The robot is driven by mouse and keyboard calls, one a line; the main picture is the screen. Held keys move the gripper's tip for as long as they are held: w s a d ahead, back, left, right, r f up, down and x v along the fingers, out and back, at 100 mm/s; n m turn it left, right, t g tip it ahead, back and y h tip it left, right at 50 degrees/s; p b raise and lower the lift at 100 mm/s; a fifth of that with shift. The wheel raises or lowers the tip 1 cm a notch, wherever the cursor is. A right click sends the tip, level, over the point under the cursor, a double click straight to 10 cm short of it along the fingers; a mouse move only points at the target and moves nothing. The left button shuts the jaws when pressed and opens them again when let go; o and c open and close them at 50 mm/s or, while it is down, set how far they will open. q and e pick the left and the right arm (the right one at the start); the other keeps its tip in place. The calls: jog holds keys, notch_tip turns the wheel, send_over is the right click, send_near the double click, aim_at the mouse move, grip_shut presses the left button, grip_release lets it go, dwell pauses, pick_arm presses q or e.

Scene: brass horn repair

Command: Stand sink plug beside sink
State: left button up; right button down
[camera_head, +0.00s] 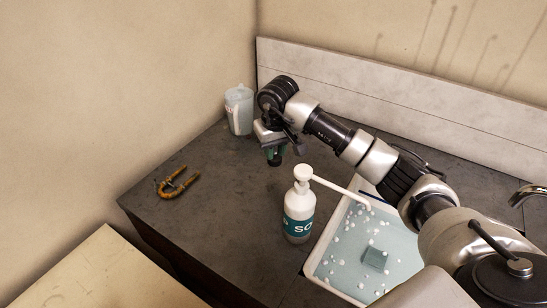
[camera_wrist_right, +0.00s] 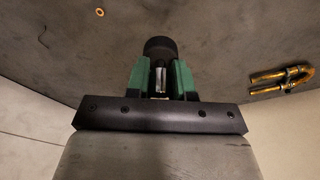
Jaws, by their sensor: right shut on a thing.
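My right gripper (camera_head: 273,155) hangs over the dark counter (camera_head: 215,215), pointing down, left of the sink. In the right wrist view its green fingers (camera_wrist_right: 161,82) are shut on a dark, round-ended piece, which looks like the sink plug (camera_wrist_right: 160,46). In the head view the plug is mostly hidden by the fingers. I cannot tell whether it touches the counter. The white-rimmed sink (camera_head: 322,251) at the lower right holds bluish water with white foam balls and a teal block (camera_head: 375,259). My left gripper is not in view.
A white soap pump bottle (camera_head: 299,213) stands between my gripper and the sink's left edge. A translucent jug (camera_head: 239,110) stands at the back corner. A U-shaped brass tube (camera_head: 178,184) lies at the left. A small ring (camera_wrist_right: 99,12) lies on the counter. The counter's middle is clear.

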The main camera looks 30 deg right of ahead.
aim_at(274, 162)
notch_tip(274, 162, down, 3)
jog(key=shift+a+f+p, duration=0.1)
jog(key=shift+p, duration=0.45)
jog(key=shift+f, duration=0.45)
jog(key=shift+f, duration=0.1)
jog(key=c, duration=1)
grip_release()
